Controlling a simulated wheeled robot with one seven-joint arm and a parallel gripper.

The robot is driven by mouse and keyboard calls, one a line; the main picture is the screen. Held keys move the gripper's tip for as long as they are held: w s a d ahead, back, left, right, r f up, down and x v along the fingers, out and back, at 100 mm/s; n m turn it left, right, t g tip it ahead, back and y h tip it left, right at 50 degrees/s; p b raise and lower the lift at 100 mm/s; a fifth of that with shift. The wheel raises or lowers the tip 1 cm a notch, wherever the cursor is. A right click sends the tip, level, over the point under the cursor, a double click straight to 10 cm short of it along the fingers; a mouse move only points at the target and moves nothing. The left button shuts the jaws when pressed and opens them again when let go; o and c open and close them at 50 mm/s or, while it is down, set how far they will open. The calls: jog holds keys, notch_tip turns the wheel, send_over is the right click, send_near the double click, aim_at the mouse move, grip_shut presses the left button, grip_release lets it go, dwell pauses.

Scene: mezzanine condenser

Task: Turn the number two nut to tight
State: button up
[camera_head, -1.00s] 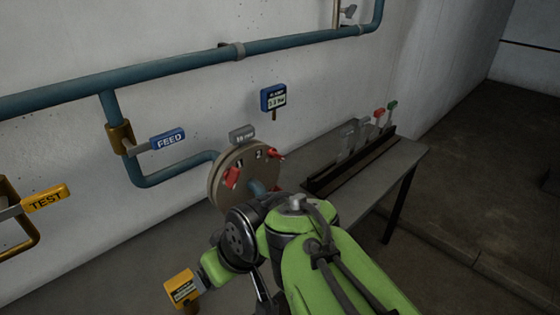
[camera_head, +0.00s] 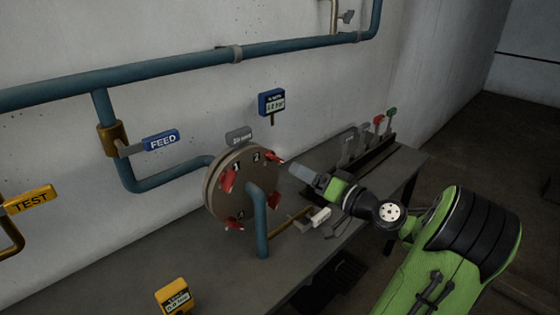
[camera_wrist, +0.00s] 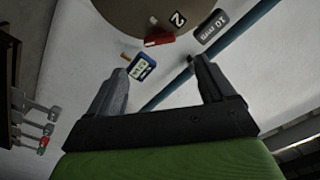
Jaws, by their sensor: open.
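The round grey-brown flange (camera_head: 218,196) stands on the bench, with several red nuts around its face. The number two nut (camera_head: 274,158) is red, at the upper right beside the "2" mark (camera_head: 256,157). It also shows in the wrist view (camera_wrist: 158,38), just beyond the fingertips. My gripper (camera_head: 302,175) is to the right of this nut, pointing left towards the flange, and apart from it. In the wrist view my gripper (camera_wrist: 158,68) has its two fingers wide apart with nothing between them. The number one nut (camera_head: 227,181) is at the upper left.
A teal pipe (camera_head: 261,220) bends down in front of the flange. A blue gauge (camera_head: 271,102) stands behind it, and a yellow gauge (camera_head: 174,296) at the front left. A rack (camera_head: 372,150) with coloured tags is at the right. FEED (camera_head: 162,141) and TEST (camera_head: 31,199) handles are at the left.

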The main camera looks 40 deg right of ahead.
aim_at(279, 159)
jog(key=w, duration=1)
jog(key=shift+a, duration=0.15)
jog(key=c, duration=1.1)
jog(key=shift+o, duration=0.2)
